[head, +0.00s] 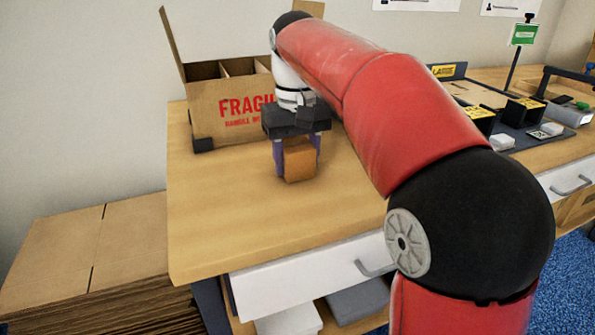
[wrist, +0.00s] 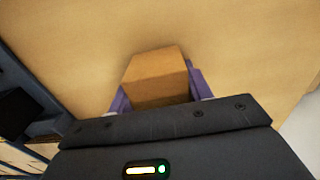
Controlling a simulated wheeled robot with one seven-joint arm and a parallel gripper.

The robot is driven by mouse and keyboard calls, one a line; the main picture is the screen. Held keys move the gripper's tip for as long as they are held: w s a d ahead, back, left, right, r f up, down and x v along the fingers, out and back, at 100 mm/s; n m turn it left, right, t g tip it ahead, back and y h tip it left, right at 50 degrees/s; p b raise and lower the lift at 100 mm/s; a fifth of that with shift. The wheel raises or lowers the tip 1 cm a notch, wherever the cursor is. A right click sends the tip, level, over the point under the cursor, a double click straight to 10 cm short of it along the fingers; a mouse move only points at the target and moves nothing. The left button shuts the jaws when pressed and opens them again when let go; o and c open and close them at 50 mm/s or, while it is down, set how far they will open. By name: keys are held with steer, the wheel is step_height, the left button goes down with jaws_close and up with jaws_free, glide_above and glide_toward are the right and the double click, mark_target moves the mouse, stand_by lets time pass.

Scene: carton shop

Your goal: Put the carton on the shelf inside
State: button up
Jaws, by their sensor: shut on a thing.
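My gripper (head: 298,158) is over the wooden table (head: 240,225), pointing down, with its purple fingers shut on the sides of a small orange-brown block-shaped carton (head: 299,166). In the wrist view the carton (wrist: 157,76) sits between the purple fingers (wrist: 158,98), and its lower part is hidden by the gripper body. I cannot tell whether the carton touches the tabletop. A larger open cardboard box (head: 229,108) marked FRAGILE stands upright behind my gripper, with dividers inside and flaps raised. My arm hides its right side. A low shelf under the table shows partly.
A white box (head: 290,320) and a grey box (head: 358,300) sit under the table, below a white drawer (head: 305,262). Flattened cardboard (head: 85,250) is stacked at left. Black trays and yellow-marked items (head: 525,110) stand at right. The table's front left is clear.

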steer(key=shift+f, duration=0.15)
steer(key=o, duration=1)
steer(key=shift+c, duration=0.2)
